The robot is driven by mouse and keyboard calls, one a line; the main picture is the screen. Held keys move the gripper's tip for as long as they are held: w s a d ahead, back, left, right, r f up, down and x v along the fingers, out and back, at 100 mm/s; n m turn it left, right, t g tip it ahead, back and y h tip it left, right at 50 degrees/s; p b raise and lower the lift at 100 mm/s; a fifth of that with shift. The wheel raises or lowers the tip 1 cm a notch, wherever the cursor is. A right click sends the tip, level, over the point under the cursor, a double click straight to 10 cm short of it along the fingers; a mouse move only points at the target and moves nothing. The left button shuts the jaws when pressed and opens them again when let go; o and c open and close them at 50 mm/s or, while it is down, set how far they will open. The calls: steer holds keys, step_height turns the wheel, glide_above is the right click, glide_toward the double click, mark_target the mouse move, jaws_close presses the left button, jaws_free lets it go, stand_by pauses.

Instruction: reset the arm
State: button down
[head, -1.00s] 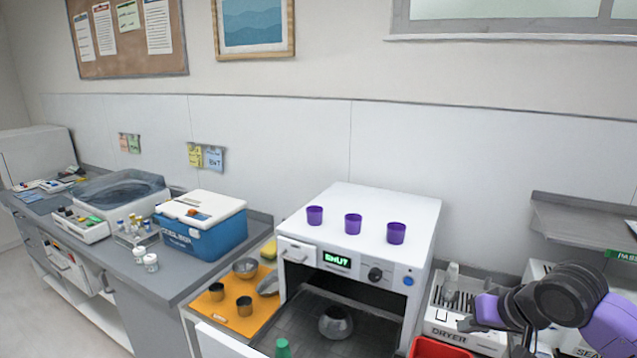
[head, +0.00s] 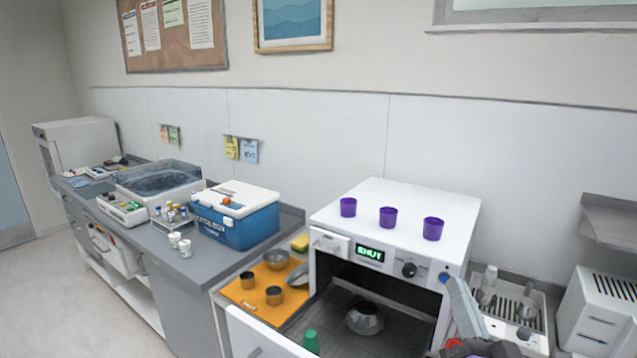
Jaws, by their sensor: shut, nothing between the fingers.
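My gripper (head: 464,308) shows at the bottom right as pale grey fingers, tilted and close together, above a dark body. It is shut and empty. It is in front of the right side of the white oven (head: 458,202) and the left end of the drying rack (head: 535,338), and hides part of both. Whether it touches them I cannot tell. The rest of my arm is cut off by the lower picture edge.
Three purple cups (head: 387,217) stand on the oven. Its front is open, with a metal pot (head: 365,318) inside. A green bottle top (head: 311,341) shows in front. An orange mat (head: 247,298) holds metal cups and bowls. A blue cooler (head: 238,229) stands on the left counter.

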steer(key=s+f+n+g+b, duration=0.1)
steer(key=s+f+n+g, duration=0.1)
steer(key=s+f, duration=0.6)
steer(key=s+a+f+n+g+b, duration=0.1)
steer(key=s+f, duration=0.6)
steer(key=s, duration=1)
steer(key=s+f+n+g+b, duration=0.2)
steer(key=s+f, duration=0.6)
steer(key=s, duration=0.5)
steer(key=shift+s+a+f+n+g, duration=0.2)
steer(key=shift+s+f+n+g, duration=0.25)
steer(key=shift+g, duration=0.55)
steer(key=shift+w+r, duration=0.1)
steer(key=shift+r, duration=0.1)
